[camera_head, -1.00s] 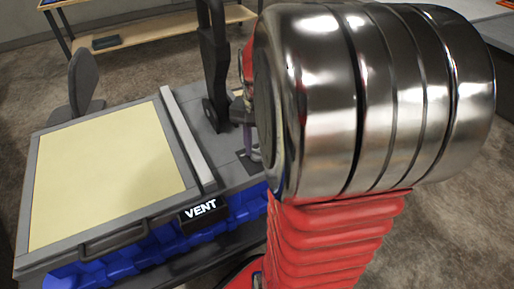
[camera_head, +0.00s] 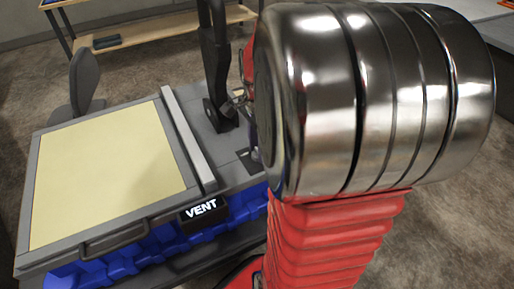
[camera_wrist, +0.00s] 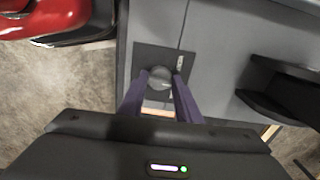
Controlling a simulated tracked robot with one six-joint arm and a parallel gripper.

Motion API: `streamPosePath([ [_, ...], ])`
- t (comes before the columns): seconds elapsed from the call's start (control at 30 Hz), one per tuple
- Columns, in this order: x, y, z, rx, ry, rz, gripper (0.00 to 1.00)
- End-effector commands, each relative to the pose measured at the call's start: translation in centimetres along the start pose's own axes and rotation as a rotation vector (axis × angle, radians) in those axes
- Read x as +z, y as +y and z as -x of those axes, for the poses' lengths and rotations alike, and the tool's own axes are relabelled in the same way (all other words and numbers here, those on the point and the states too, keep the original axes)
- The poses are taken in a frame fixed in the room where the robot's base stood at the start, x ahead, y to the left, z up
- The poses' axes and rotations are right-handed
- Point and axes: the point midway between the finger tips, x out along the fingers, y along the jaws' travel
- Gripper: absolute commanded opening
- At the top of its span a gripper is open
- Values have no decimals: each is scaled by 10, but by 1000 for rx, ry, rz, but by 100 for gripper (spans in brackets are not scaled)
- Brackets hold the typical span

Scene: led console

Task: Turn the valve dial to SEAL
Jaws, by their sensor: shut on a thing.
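The valve dial (camera_wrist: 160,76) is a round dark grey knob on a dark square plate (camera_wrist: 146,54) in the wrist view. A small pale mark (camera_wrist: 180,62) sits on the plate at the upper right of the knob; I cannot read it. My gripper (camera_wrist: 160,82) has its two purple fingers on either side of the knob, shut on it. In the head view the knob is hidden behind my arm. A black display (camera_head: 201,210) on the console's front edge reads "VENT" in white.
The grey console has a pale yellow panel (camera_head: 108,172) at left with a front handle (camera_head: 115,238). A tall black upright (camera_head: 215,70) stands behind the dial area; a dark bracket-like part (camera_wrist: 275,90) shows at right in the wrist view. A shelf (camera_head: 160,30) stands behind.

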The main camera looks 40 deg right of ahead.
Motion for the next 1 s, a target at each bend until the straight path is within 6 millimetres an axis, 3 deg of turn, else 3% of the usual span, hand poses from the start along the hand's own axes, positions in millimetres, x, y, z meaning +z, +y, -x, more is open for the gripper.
streamPosePath([
  [0.6,-2,-3,1,-10,0,-577,8],
  [1.0,-2,-3,1,-10,-1,-801,8],
])
